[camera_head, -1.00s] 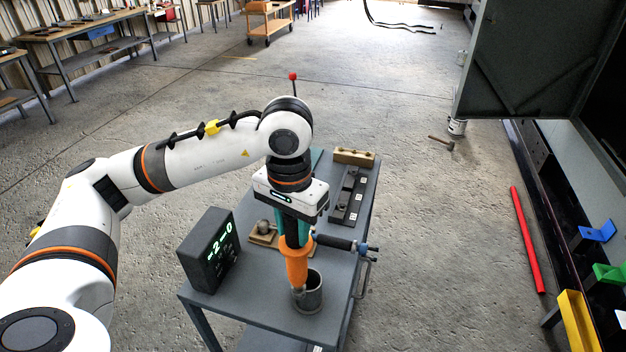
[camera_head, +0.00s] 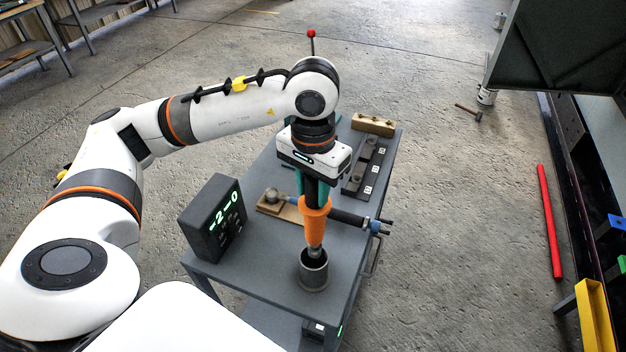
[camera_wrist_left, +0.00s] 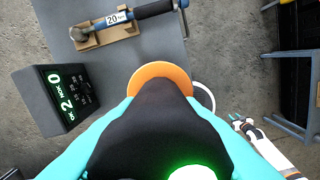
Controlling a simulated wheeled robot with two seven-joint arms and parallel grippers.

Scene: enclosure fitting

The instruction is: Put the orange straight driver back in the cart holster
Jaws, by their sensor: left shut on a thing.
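My left gripper (camera_head: 313,188) is shut on the orange straight driver (camera_head: 315,224), around its black upper body, and holds it upright over the cart. The grey cylindrical holster (camera_head: 314,274) stands near the cart's front edge. The driver's metal tip is at the holster's open mouth; I cannot tell how deep it is. In the left wrist view the teal fingers flank the black body, the driver's orange collar (camera_wrist_left: 160,72) shows beyond, and the holster's rim (camera_wrist_left: 208,97) is partly hidden. My right gripper (camera_wrist_left: 246,124) shows small at the right there; its opening is unclear.
A black display box (camera_head: 213,217) stands left of the holster on the grey cart (camera_head: 262,270). A wrench (camera_head: 350,218) lies on a wooden cradle (camera_head: 278,206) behind the driver. A dark socket rail (camera_head: 362,168) and a wooden block (camera_head: 373,124) are at the cart's back.

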